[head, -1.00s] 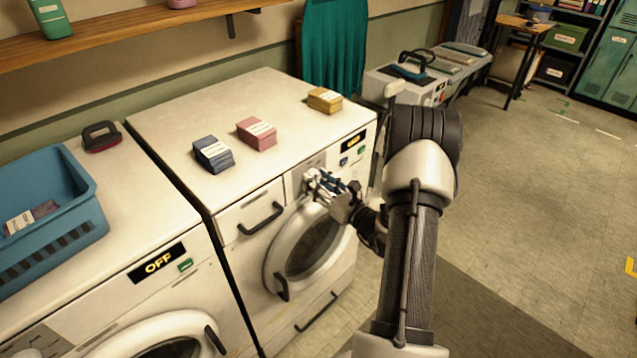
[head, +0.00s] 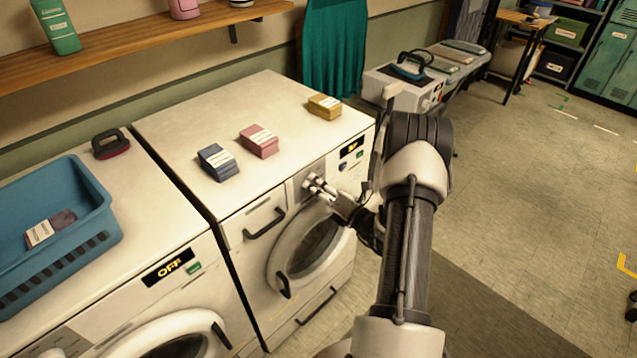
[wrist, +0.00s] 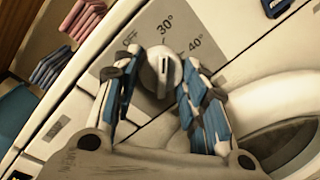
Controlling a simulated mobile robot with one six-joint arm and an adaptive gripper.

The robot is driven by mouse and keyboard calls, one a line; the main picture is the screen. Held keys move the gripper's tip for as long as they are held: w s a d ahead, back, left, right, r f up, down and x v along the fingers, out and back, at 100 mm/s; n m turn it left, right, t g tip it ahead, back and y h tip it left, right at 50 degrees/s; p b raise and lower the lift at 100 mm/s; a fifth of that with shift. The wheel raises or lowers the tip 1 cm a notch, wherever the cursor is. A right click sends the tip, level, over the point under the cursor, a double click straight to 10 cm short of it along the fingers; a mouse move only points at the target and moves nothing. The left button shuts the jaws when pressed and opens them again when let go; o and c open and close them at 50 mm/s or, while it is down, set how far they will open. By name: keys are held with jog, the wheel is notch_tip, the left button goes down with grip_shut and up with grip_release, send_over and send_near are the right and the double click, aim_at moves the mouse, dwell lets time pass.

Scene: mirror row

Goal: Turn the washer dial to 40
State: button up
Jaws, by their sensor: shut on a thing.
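The white washer dial (wrist: 162,68) sits on a grey panel marked OFF, 30° and 40° in the wrist view. My gripper (wrist: 162,76) has a blue-padded finger on each side of the dial and is shut on it. I cannot tell exactly which mark the dial points to. The washer's small display (head: 352,148) is lit yellow, too small to read.
The round washer door (head: 300,250) lies just below the dial, and a drawer handle (head: 265,223) lies to its left.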

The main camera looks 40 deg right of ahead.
jog(key=m+p, duration=0.2)
jog(key=m, duration=0.3)
jog(key=shift+r+p, duration=0.1)
jog(key=shift+p, duration=0.25)
jog(key=m+y+p, duration=0.1)
jog(key=m, duration=0.3)
jog(key=shift+d+m+p, duration=0.1)
jog(key=shift+m+p, duration=0.25)
jog(key=shift+m, duration=0.05)
jog(key=o, duration=1.1)
jog(key=shift+c, duration=0.2)
jog(key=s+d+r, duration=0.1)
jog(key=s, duration=1.1)
